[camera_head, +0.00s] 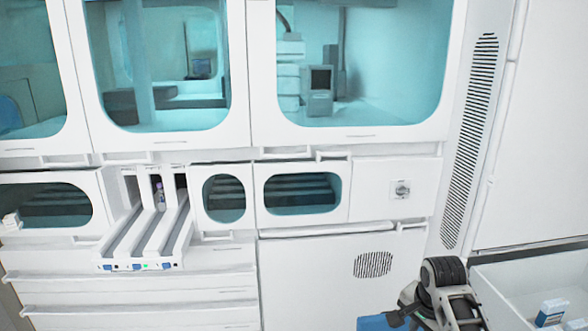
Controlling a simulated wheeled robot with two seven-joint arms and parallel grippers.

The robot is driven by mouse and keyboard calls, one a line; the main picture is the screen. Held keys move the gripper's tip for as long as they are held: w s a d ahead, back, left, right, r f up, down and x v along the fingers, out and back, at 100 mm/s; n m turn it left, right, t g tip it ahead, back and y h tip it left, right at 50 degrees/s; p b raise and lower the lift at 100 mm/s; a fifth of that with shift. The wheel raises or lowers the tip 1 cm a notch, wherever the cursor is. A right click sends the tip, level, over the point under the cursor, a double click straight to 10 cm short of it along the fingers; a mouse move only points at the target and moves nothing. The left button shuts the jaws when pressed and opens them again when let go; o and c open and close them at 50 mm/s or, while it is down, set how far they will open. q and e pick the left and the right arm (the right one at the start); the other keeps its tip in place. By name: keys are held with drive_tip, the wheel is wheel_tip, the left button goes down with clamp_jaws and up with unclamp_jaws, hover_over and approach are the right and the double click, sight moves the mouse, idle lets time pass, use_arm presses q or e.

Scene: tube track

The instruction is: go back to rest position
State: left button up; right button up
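My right arm and gripper (408,312) show at the bottom right, in front of the white cabinet and left of an open white bin. The fingers are small and partly cut off by the lower edge, so I cannot tell whether they are open or shut. My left gripper is not in view. The tube track (150,240) juts out from the machine at the left, with several lanes. A tube with a purplish cap (160,195) stands at the back of one lane, far from my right gripper.
The white bin (500,300) at the lower right holds a blue and white box (550,312). A blue object (378,323) lies partly cut off beside my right gripper. The large machine (345,265) with teal windows fills the back. A small white item (12,221) is at the far left.

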drive_tip(key=s+a+f+n, duration=0.1)
drive_tip(key=s+f+n, duration=0.15)
drive_tip(key=s, duration=0.45)
drive_tip(key=s+a+f+n, duration=0.2)
drive_tip(key=s+n, duration=0.2)
drive_tip(key=s, duration=0.3)
drive_tip(key=s+a+r+n+t+y, duration=0.15)
drive_tip(key=s+n, duration=0.25)
drive_tip(key=s, duration=0.4)
drive_tip(key=s+a+r+n+h, duration=0.1)
drive_tip(key=s+a+r+n, duration=0.15)
drive_tip(key=s, duration=0.55)
drive_tip(key=w+a+f+t+y, duration=0.1)
drive_tip(key=w+a+f+t, duration=0.1)
drive_tip(key=f, duration=0.3)
drive_tip(key=w+a+f+n+t+y, duration=0.1)
drive_tip(key=w+a+f+t+y, duration=0.1)
drive_tip(key=w+f+t, duration=0.2)
drive_tip(key=shift+w+a+f, duration=0.25)
drive_tip(key=shift+f, duration=0.2)
